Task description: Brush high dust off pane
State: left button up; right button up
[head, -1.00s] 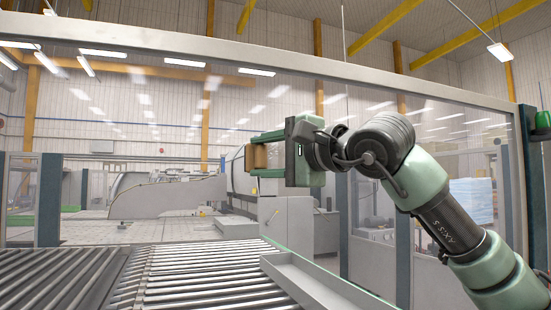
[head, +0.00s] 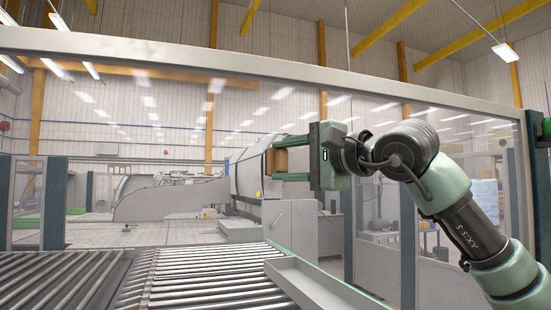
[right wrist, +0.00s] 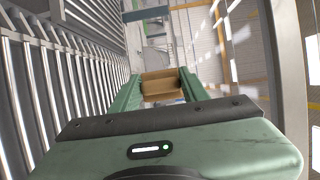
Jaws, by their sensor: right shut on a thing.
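A wide glass pane (head: 430,125) in a grey metal frame spans the head view. Pale streaks show on it; I cannot tell dust from lamp reflections. My right gripper (head: 277,160) is raised in front of the pane, its green fingers pointing left. It is shut on a brown wooden block (head: 297,160), seemingly the brush's handle. The block also shows between the fingers in the right wrist view (right wrist: 160,86). No bristles can be made out. I cannot tell whether the brush touches the pane. My left gripper is not in view.
A roller conveyor (head: 200,280) fills the lower left, with a raised grey rail (head: 325,290) at its right edge. A grey machine (head: 170,202) stands behind the pane. A dark post (head: 535,190) stands at the far right. The air left of the gripper is free.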

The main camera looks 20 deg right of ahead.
jog(key=d+p, duration=0.1)
jog(key=d, duration=0.6)
jog(key=shift+w+p, duration=0.15)
jog(key=shift+p, duration=0.25)
jog(key=shift+a, duration=0.1)
jog(key=s+b, duration=0.2)
jog(key=s, duration=0.3)
jog(key=shift+s, duration=0.4)
dwell(0.3)
